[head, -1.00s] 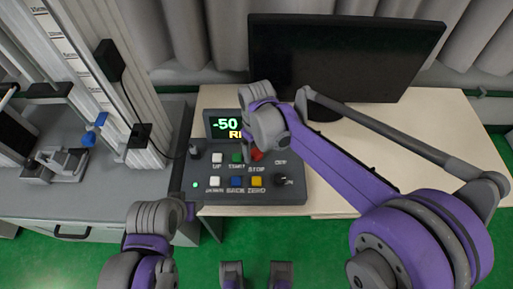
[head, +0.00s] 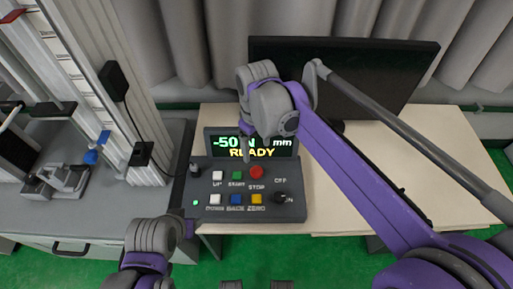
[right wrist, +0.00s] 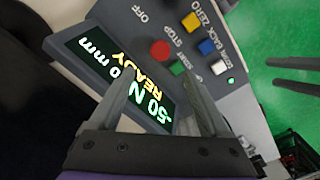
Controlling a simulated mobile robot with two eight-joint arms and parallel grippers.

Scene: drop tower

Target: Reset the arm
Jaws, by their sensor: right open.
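The grey control panel (head: 262,213) stands on the bench, with white UP (head: 217,175) and DOWN (head: 214,199), green START (head: 238,175), red STOP (head: 256,172), blue BACK (head: 236,199) and yellow ZERO (head: 257,199) buttons. Its display (head: 222,151) shows -50 N, a partly hidden mm value and READY. My right gripper (head: 262,153) is open and empty in front of the display, above the button rows. Its spread fingers (right wrist: 160,100) show over the display in the right wrist view.
A black monitor (head: 372,85) stands behind the panel. The drop tower (head: 90,85) rises at left, with a blue clamp part (head: 92,156) near its base. The pale desk (head: 440,140) is clear on the right.

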